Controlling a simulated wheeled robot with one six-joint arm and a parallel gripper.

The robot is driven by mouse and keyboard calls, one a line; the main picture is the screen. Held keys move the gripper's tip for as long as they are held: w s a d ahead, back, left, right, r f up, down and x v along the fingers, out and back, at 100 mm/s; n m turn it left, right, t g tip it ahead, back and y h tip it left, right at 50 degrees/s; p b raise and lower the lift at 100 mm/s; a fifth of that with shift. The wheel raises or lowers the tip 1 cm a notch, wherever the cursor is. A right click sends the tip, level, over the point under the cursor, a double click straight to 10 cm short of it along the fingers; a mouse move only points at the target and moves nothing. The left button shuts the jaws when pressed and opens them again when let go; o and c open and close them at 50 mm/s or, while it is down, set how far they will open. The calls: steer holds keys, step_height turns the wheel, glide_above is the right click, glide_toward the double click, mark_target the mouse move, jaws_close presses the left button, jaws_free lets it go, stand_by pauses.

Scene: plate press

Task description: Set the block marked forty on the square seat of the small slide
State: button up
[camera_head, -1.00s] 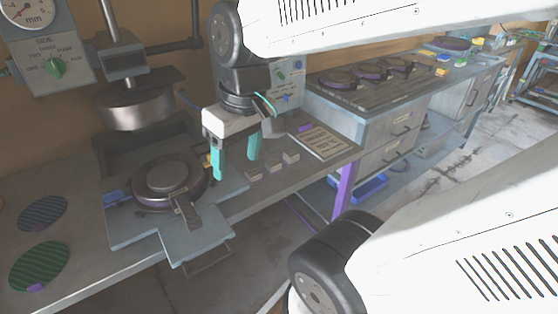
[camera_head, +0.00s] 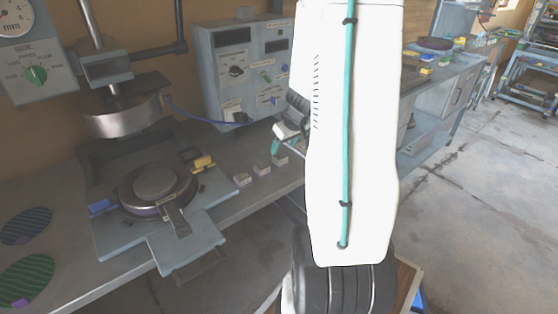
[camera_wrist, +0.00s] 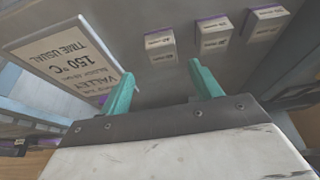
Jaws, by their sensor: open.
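I cannot surely identify the small slide's square seat.
The press base (camera_head: 215,212) carries a round plate (camera_head: 155,185) under the press head (camera_head: 120,118). A printed card (camera_wrist: 70,55) lies beside my gripper. A grey control box (camera_head: 240,75) stands behind the blocks. Striped discs (camera_head: 27,278) lie at the left.

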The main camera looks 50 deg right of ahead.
mark_target(279, 155)
steer(key=x, duration=0.6)
steer(key=shift+s+a+f, duration=0.1)
steer(key=shift+a+f, duration=0.1)
steer(key=shift+a, duration=0.1)
steer(key=shift+c, duration=0.3)
steer(key=c, duration=1.2)
steer(key=shift+r, duration=0.2)
